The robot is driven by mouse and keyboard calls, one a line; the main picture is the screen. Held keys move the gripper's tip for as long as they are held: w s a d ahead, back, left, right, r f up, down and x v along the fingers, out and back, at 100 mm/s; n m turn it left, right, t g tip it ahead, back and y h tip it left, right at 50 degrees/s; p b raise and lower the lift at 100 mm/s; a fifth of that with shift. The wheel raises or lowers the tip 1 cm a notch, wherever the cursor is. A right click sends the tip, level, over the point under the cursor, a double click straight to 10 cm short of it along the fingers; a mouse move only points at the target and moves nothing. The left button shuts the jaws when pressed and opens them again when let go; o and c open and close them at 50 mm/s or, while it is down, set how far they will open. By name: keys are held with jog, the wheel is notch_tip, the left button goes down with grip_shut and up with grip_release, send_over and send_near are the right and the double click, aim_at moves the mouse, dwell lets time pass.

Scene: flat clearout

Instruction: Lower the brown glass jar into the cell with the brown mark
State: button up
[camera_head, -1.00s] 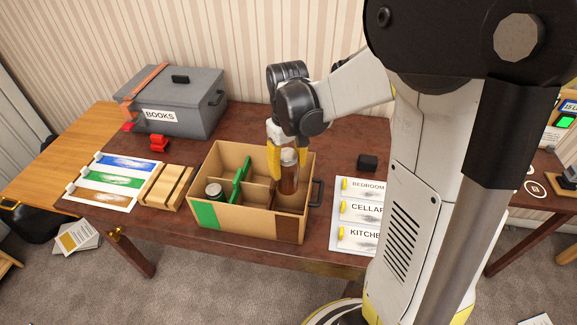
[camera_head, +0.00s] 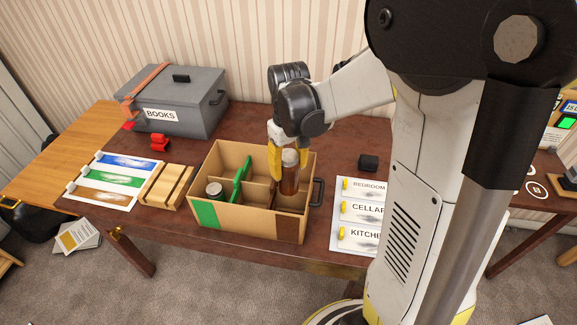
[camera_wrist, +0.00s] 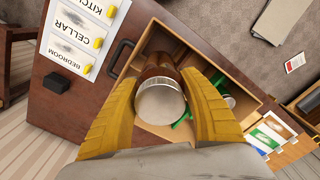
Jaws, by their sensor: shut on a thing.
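The brown glass jar (camera_head: 289,174) with a pale lid is upright in my gripper (camera_head: 281,165), over the right-hand part of the divided cardboard box (camera_head: 240,213). Its lid (camera_wrist: 161,102) shows between the two yellow fingers in the wrist view, where my gripper (camera_wrist: 160,92) is shut on it. The brown mark (camera_head: 290,226) is on the box's front wall at the right, below the jar. The jar's lower end appears inside the box's outline; whether it touches the floor cannot be told.
Another jar (camera_head: 214,190) stands in the box's left part, beside a green divider (camera_head: 241,172) and behind a green mark (camera_head: 207,214). A black handle (camera_head: 317,190) sticks out at the box's right. A label sheet (camera_head: 358,215) lies right; wooden slats (camera_head: 167,186) lie left.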

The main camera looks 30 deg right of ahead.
notch_tip(320, 180, down, 14)
jog(key=b, duration=1.1)
jog(key=shift+f, duration=0.15)
dwell(0.9)
jog(key=shift+f+b, duration=2.15)
jog(key=shift+f, duration=0.35)
dwell(1.2)
jog(key=o, duration=1.1)
jog(key=shift+r, duration=0.1)
